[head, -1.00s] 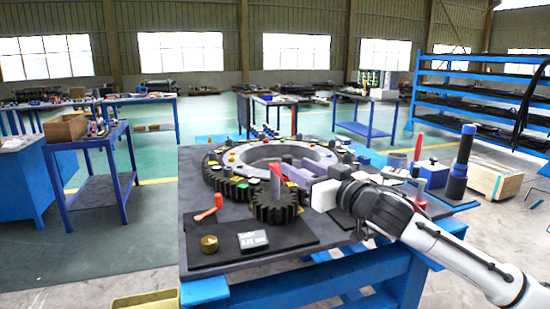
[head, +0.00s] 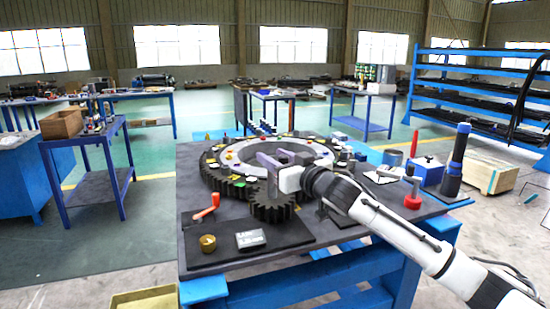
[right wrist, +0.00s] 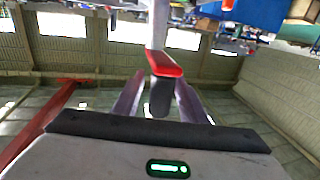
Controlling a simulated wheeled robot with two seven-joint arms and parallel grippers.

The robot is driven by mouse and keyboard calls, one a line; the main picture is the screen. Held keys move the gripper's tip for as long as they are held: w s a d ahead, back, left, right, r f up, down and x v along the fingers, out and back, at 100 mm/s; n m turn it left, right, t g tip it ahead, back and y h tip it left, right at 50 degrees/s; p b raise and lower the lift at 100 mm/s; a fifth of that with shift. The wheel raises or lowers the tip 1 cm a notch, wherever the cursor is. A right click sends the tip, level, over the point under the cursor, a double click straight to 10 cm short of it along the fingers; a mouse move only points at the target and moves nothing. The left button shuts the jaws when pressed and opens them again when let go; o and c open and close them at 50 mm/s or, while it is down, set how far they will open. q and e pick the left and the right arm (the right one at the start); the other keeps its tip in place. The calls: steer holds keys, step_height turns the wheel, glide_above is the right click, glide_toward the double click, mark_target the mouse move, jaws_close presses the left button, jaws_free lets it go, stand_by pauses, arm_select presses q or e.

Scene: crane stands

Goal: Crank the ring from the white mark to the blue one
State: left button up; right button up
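The grey toothed ring (head: 217,176) lies flat on the table, with several small coloured marks on its top. I cannot clearly pick out the white and blue marks. A small dark pinion gear (head: 272,209) meshes at its near edge. My right gripper (head: 272,160) is above the pinion, its purple fingers spread apart. In the right wrist view, a red bar with a dark grip (right wrist: 163,70), seemingly the crank, shows between the fingers (right wrist: 160,100), with gaps beside it. The crank is hidden in the head view. My left gripper is out of view.
An orange-red lever (head: 206,207), a brass cup (head: 208,243) and a small display box (head: 250,238) stand at the table's front left.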

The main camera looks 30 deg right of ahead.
jaws_close()
steer(key=shift+a+m+h+b, duration=0.2)
steer(key=shift+m+h+b, duration=0.2)
steer(key=shift+h, duration=0.2)
